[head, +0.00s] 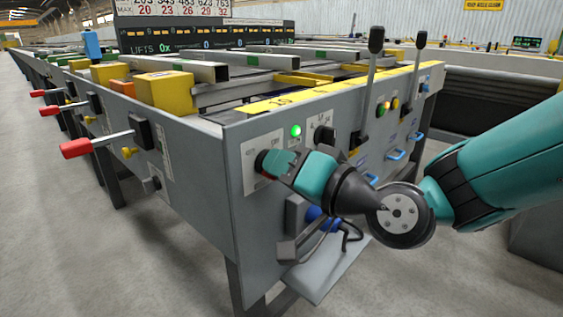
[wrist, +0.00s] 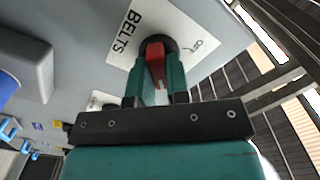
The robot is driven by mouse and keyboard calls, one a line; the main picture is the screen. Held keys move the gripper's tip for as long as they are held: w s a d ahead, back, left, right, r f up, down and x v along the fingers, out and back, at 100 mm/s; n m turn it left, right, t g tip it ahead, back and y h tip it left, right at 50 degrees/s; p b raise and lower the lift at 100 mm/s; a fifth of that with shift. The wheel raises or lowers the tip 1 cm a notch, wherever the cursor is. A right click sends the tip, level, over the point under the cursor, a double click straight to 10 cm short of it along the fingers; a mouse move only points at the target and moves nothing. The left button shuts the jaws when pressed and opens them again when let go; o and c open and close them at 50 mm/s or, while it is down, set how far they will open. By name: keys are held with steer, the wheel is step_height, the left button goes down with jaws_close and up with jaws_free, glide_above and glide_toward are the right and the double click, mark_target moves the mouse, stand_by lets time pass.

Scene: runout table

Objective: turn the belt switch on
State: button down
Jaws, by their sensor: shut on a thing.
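The belt switch shows in the wrist view as a red handle (wrist: 155,60) on a round black base, on a white plate lettered BELTS (wrist: 128,33). Small lettering that seems to read OFF is on the plate's right side. My gripper (wrist: 160,72) has its teal fingers on either side of the red handle and is shut on it. In the head view my gripper (head: 272,163) is against the left part of the table's front panel and hides most of the switch. The handle's exact angle is hard to tell.
A lit green lamp (head: 295,131) and a black knob (head: 323,134) sit just above my gripper. Two black levers (head: 373,70) rise to the right. A sloping grey shelf (head: 318,272) juts out below. Red-handled levers (head: 85,146) stick out at left.

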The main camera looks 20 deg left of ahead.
stand_by(0.3)
steer(key=c, duration=1.1)
jaws_free()
steer(key=b+v, duration=0.9)
steer(key=v, duration=0.8)
steer(key=shift+d, duration=0.25)
steer(key=shift+s, duration=0.1)
